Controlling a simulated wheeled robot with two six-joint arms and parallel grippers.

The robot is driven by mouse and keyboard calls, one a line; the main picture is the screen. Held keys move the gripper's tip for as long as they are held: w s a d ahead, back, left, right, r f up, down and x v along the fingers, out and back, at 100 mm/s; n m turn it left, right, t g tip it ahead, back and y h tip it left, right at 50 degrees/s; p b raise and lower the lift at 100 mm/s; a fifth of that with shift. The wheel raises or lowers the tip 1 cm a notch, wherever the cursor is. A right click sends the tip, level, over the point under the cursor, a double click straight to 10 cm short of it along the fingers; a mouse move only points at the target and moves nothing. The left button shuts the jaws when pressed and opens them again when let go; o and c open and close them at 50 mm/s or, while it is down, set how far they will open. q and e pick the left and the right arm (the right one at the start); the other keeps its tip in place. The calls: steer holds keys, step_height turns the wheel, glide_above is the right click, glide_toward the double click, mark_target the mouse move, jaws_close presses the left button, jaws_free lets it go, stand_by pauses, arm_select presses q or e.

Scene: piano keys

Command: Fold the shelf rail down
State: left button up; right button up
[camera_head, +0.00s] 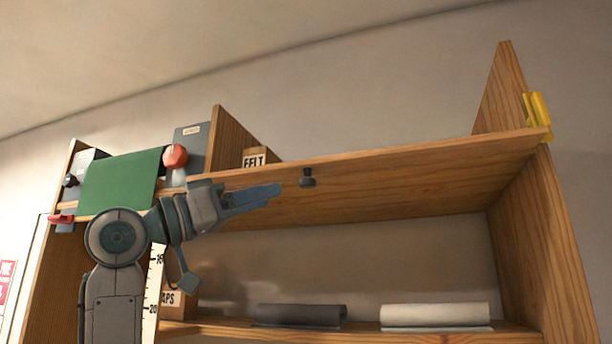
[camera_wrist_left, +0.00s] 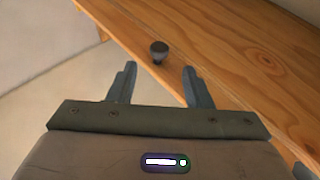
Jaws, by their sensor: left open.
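A dark knob (camera_head: 307,178) sits at the front edge of the long wooden upper shelf board (camera_head: 400,172). I cannot clearly tell a separate rail apart from this board. My left gripper (camera_head: 268,193) is open and empty, just left of the knob in the head view. In the left wrist view the knob (camera_wrist_left: 159,50) shows just beyond the gap between the open fingertips (camera_wrist_left: 159,68), with the wooden board (camera_wrist_left: 235,62) behind and to the right. The gripper appears apart from the knob. My right gripper is not in view.
A yellow clip (camera_head: 538,115) is at the board's right end. A green sheet (camera_head: 120,182), an orange-red round object (camera_head: 175,156) and a FELT-labelled box (camera_head: 254,158) are at upper left. Dark (camera_head: 300,315) and pale (camera_head: 435,315) rolls lie on the lower shelf. The space below the knob is clear.

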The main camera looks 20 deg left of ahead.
mark_target(307, 176)
arm_select(q)
steer(key=p+x, duration=0.4)
steer(key=x, duration=0.4)
steer(key=shift+d+r, duration=0.1)
steer(key=shift+r, duration=0.1)
steer(key=shift+w+d+p, duration=0.4)
steer(key=shift+w+p, duration=0.05)
steer(key=shift+p, duration=0.05)
steer(key=shift+c, duration=0.3)
steer(key=shift+r, duration=0.1)
steer(key=c, duration=0.9)
steer(key=shift+o, duration=0.2)
steer(key=shift+s+r+n+y, duration=0.2)
steer(key=shift+n+y, duration=0.1)
steer(key=shift+n, duration=0.1)
steer(key=shift+s+r+n+y, duration=0.15)
steer(key=shift+r+n+y, duration=0.1)
steer(key=shift+n+y, duration=0.45)
